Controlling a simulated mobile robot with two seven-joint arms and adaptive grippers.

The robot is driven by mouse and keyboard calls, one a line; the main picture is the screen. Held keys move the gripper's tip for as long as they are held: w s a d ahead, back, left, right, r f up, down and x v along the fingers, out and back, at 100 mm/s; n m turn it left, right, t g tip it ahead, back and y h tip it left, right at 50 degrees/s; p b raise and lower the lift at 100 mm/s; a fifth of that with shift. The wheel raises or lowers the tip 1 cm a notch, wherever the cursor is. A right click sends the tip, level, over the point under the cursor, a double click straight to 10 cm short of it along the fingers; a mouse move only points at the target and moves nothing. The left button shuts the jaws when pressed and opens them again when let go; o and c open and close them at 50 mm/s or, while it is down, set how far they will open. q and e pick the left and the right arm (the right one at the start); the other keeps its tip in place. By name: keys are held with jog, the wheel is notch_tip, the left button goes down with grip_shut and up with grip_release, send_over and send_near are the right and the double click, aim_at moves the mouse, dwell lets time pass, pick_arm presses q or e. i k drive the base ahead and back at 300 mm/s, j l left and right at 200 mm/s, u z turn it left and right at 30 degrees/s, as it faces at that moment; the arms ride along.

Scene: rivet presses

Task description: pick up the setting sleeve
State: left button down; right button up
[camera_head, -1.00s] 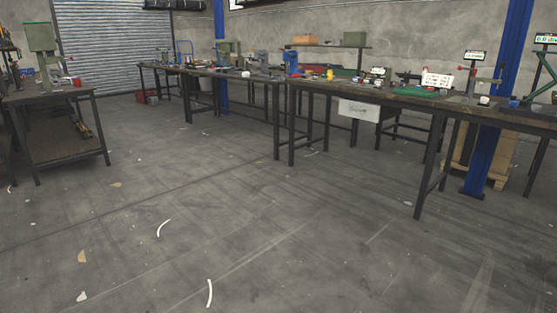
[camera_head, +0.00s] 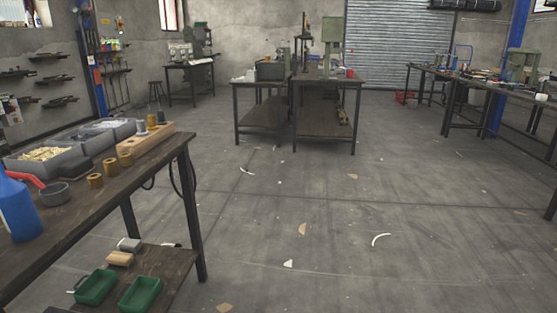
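I cannot tell for sure which thing is the setting sleeve. Neither of my grippers is in view.
On the same bench are a blue bottle (camera_head: 18,210), a round grey dish (camera_head: 54,194) and a bin of brass pieces (camera_head: 45,155). Green trays (camera_head: 96,287) sit on its lower shelf. Two benches (camera_head: 262,108) stand ahead. The middle floor is open, with scattered scraps.

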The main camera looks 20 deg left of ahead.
aim_at(95, 180)
jog(key=i+u, duration=0.15)
jog(key=u, duration=0.3)
jog(key=i+u, duration=0.1)
jog(key=u, duration=0.3)
jog(key=i+u, duration=0.15)
jog(key=u, duration=0.3)
jog(key=i+l+u, duration=0.1)
jog(key=u, duration=0.3)
